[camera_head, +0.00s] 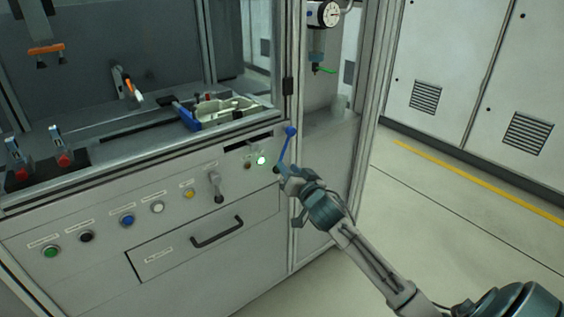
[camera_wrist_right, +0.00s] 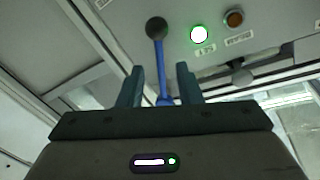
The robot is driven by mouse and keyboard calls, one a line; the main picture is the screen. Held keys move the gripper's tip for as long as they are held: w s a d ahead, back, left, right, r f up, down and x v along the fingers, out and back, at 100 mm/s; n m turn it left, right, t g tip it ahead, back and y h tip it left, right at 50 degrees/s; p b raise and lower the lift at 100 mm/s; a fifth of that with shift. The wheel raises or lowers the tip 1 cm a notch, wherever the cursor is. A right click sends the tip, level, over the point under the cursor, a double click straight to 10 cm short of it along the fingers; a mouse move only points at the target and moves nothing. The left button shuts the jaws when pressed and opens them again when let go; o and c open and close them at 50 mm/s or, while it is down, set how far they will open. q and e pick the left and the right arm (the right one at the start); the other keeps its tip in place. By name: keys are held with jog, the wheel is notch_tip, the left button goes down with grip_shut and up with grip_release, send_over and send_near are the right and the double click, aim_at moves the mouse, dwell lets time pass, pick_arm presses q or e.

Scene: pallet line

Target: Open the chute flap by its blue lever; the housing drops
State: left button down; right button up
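The blue lever (camera_head: 286,146) is at the right end of the machine's front panel, slanting down from a blue upper end. My right gripper (camera_head: 284,174) is at the lower part of the lever. In the right wrist view its two fingers (camera_wrist_right: 160,78) stand apart on either side of the lever, with a gap on each side. A pale part (camera_head: 228,108), perhaps the housing, lies at a blue fixture (camera_head: 188,119) on the deck. My left gripper is out of view.
A lit green lamp (camera_head: 262,160) is left of the lever, below a dark slot (camera_head: 248,143). A frame post (camera_head: 298,235) is close by the gripper. The floor at right is clear.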

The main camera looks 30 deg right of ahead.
jog(key=w, duration=0.4)
jog(key=shift+w+d, duration=0.35)
grip_shut()
